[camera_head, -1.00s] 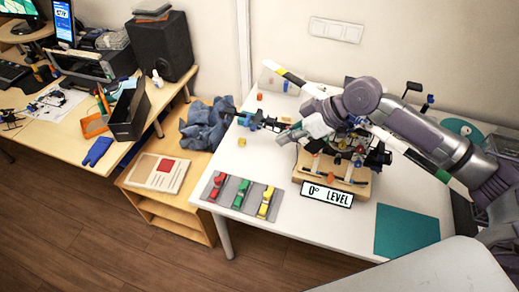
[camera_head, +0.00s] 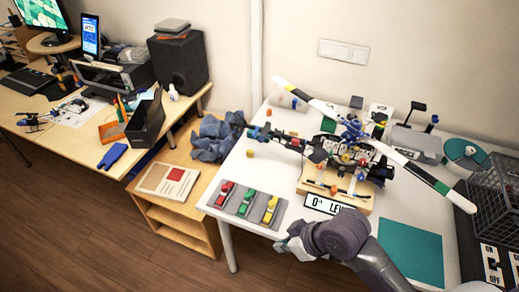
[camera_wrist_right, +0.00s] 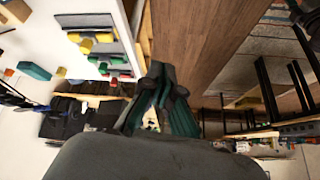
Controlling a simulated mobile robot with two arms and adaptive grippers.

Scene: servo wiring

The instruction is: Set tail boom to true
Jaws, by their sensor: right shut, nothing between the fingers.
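A model helicopter (camera_head: 352,150) stands on a wooden stand (camera_head: 333,188) on the white table. Its tail boom (camera_head: 284,140) reaches out to the left, with blue and dark parts at its end. A white sign (camera_head: 322,204) on the stand's front reads "0° LEVEL", partly hidden by my right arm. A grey panel (camera_head: 233,210) with red, green and yellow switches lies at the table's front left. My right gripper (camera_head: 281,244) is shut and empty at the table's front edge, just right of the panel and apart from the boom. Its fingers show in the wrist view (camera_wrist_right: 158,88). My left gripper is out of view.
A teal mat (camera_head: 411,250) lies at the front right. A black wire basket (camera_head: 497,192) stands at the right edge. Blue cloth (camera_head: 213,136) lies on the lower shelf to the left.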

